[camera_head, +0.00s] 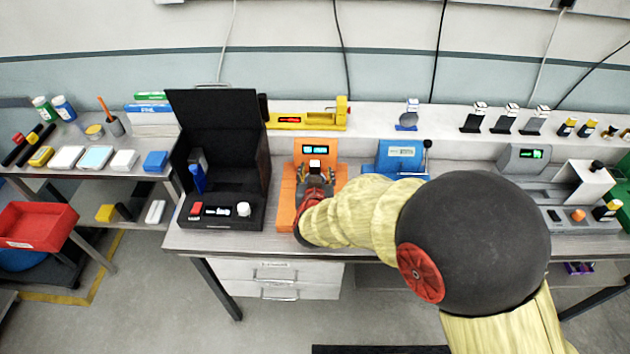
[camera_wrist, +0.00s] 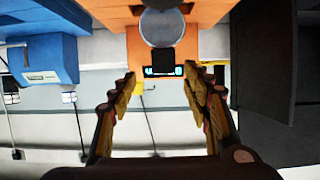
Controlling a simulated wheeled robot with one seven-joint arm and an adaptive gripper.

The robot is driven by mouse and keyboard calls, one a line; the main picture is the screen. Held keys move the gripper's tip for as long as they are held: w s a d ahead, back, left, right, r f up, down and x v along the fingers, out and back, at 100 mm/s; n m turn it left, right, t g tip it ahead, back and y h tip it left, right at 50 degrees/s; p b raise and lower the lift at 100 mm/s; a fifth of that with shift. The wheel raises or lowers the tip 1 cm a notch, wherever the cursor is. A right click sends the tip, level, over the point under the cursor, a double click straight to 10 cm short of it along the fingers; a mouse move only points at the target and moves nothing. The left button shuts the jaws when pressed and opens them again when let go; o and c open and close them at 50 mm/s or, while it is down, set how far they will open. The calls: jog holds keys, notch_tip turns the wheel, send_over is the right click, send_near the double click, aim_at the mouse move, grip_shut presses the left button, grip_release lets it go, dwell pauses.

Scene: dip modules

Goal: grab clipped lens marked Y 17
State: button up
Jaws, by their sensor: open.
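A clipped lens stands at the orange device (camera_head: 286,190). In the head view its white-topped clip (camera_head: 316,164) shows between my fingers. In the wrist view its round clear disc (camera_wrist: 161,27) lies against the orange device (camera_wrist: 207,42), with the black clip (camera_wrist: 163,60) below it. I cannot read any marking on it. My gripper (camera_head: 316,176) is open and empty in front of the orange device. In the wrist view the fingertips of my gripper (camera_wrist: 160,78) stand either side of the clip's line, apart from it. More clipped lenses (camera_head: 473,118) stand along the back shelf, one in a blue holder (camera_head: 408,120).
A black open-lidded case (camera_head: 221,125) stands close left of the orange device. A blue device (camera_head: 400,157) with a lever stands right, and a grey machine (camera_head: 525,160) farther right. A yellow fixture (camera_head: 305,120) lies behind. A red bin (camera_head: 37,225) is far left.

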aim_at(315, 167)
jog(key=x, duration=0.2)
jog(key=b+x, duration=0.1)
jog(key=x, duration=0.3)
jog(key=shift+a+b, duration=0.3)
jog(key=shift+c, duration=1.2)
grip_shut()
